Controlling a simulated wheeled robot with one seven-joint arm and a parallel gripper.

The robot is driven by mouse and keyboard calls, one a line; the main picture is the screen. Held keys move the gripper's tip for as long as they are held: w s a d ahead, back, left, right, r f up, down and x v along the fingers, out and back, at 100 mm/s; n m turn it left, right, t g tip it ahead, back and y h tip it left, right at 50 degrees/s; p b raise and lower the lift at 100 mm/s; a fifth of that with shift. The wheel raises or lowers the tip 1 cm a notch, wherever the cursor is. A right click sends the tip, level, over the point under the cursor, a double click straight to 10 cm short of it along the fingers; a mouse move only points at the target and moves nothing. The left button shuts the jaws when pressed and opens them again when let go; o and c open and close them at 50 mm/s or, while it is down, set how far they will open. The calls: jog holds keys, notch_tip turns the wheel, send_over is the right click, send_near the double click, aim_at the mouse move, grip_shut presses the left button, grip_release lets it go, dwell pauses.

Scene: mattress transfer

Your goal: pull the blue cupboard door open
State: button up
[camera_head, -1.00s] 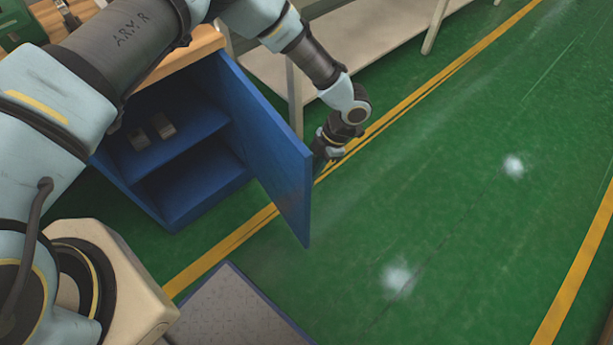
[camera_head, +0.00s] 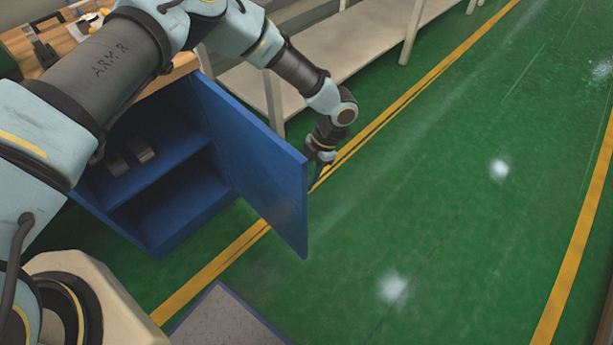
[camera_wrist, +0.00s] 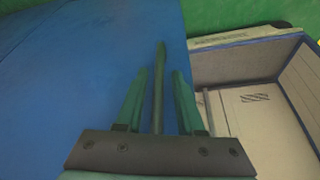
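The blue cupboard door (camera_head: 250,155) stands wide open, swung out from the blue cupboard (camera_head: 165,235) in the head view. The cupboard's inside and its shelf (camera_head: 165,155) are exposed. My gripper (camera_wrist: 158,80) is on the door's outer side; in the head view its tips are partly hidden near the door's free edge. In the wrist view the door's blue face (camera_wrist: 85,75) fills the left. A thin dark bar (camera_wrist: 160,75), seemingly the handle, stands between my two green fingers. Gaps show on both sides of it, so the fingers look apart, not clamped.
Two small grey blocks (camera_head: 140,150) sit on the cupboard shelf. A wooden worktop (camera_head: 75,45) with tools is above. A pale low shelf unit (camera_head: 330,55) stands behind my arm. An open box (camera_wrist: 265,125) shows in the wrist view. Green floor (camera_head: 430,190) at right is clear.

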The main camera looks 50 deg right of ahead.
jog(key=shift+o, duration=0.3)
jog(key=shift+w, duration=0.1)
jog(key=shift+d+r, duration=0.1)
jog(key=shift+d+r, duration=0.1)
jog(key=shift+r, duration=0.2)
jog(key=b+v, duration=0.2)
jog(key=v, duration=0.8)
